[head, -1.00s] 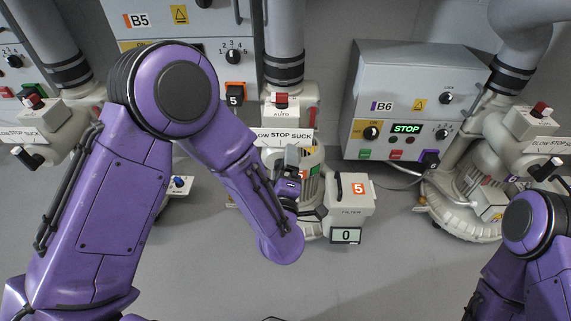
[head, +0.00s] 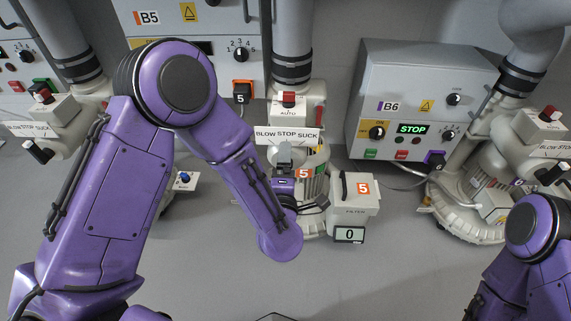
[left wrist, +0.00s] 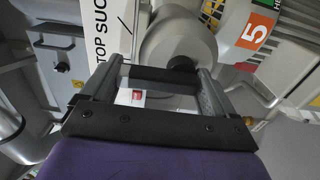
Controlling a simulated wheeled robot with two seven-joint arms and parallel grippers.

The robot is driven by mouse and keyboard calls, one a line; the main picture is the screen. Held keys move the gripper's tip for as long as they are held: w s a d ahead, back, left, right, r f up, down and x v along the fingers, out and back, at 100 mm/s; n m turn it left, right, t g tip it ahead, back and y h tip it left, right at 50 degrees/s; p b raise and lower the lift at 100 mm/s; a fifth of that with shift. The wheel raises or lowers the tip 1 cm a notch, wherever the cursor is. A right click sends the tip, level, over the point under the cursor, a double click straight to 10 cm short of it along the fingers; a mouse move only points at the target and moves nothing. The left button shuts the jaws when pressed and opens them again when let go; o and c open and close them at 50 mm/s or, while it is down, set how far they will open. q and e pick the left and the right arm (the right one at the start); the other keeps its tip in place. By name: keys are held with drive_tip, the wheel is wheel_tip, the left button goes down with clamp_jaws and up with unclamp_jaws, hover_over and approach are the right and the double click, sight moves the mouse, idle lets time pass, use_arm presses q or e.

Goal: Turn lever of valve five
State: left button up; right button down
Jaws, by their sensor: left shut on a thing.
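Valve five, a pale valve body (head: 298,112) with a red knob on top, stands in the middle of the head view. Its label (head: 287,137) reads BLOW STOP SUCK. My left gripper (head: 284,158) is just below this label, in front of the valve. In the left wrist view, the black lever handle (left wrist: 165,74) lies between the two grey fingers, and my left gripper (left wrist: 163,88) is shut on it. The lever is hidden behind the gripper in the head view. My right arm shows at the lower right, but its gripper is out of view.
The filter box (head: 354,197), marked 5, stands just right of my left gripper, with a display (head: 349,235) showing 0. The B6 control box (head: 425,95) is on the right. Another valve (head: 540,130) stands farther right. Grey floor is clear in front.

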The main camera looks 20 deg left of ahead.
use_arm(q)
drive_tip(key=shift+r, duration=0.1)
drive_tip(key=o, duration=0.8)
drive_tip(key=p+v, duration=0.2)
drive_tip(key=v, duration=0.8)
drive_tip(key=shift+s, duration=0.3)
